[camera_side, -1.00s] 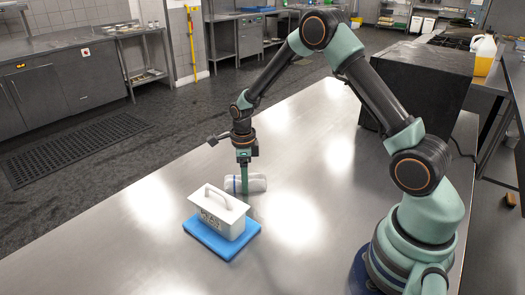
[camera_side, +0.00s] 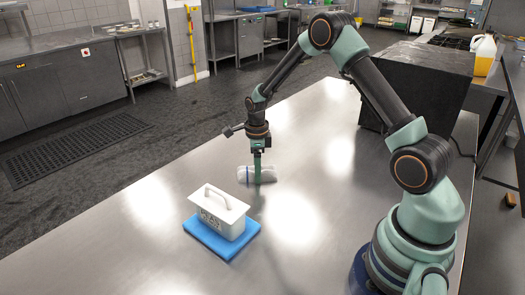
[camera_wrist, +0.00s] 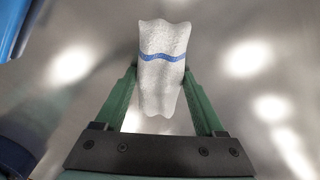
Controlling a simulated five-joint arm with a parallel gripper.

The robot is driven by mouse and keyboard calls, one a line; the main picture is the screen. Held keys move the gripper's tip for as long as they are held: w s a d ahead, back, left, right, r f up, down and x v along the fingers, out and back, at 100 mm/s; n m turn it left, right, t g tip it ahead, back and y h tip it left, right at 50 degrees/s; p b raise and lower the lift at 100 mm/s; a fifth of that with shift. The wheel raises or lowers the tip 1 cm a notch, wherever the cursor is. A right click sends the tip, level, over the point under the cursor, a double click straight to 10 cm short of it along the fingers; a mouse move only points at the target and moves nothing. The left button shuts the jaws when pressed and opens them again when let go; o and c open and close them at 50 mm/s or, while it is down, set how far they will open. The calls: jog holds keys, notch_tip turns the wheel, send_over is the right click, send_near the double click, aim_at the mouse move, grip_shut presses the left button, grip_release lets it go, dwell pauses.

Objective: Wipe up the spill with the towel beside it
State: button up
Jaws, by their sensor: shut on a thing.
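The towel (camera_side: 270,174) is white and rolled, with a blue stripe. It also shows in the wrist view (camera_wrist: 160,95), between the two green fingers. My gripper (camera_side: 257,178) is shut on the towel near its middle, with the fingers pointing down. The towel seems to be a little above the steel table, though the exact gap is hard to tell. I cannot make out the spill among the bright reflections on the table.
A white lidded box (camera_side: 218,212) with a handle stands on a blue board (camera_side: 225,249), in front and left of the towel. A dark block-shaped unit (camera_side: 415,85) stands at the back right. The steel table (camera_side: 130,245) is otherwise mostly clear.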

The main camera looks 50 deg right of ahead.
aim_at(238, 192)
jog(key=shift+a, duration=4.6)
jog(key=shift+d, duration=5.45)
jog(key=shift+r, duration=4.05)
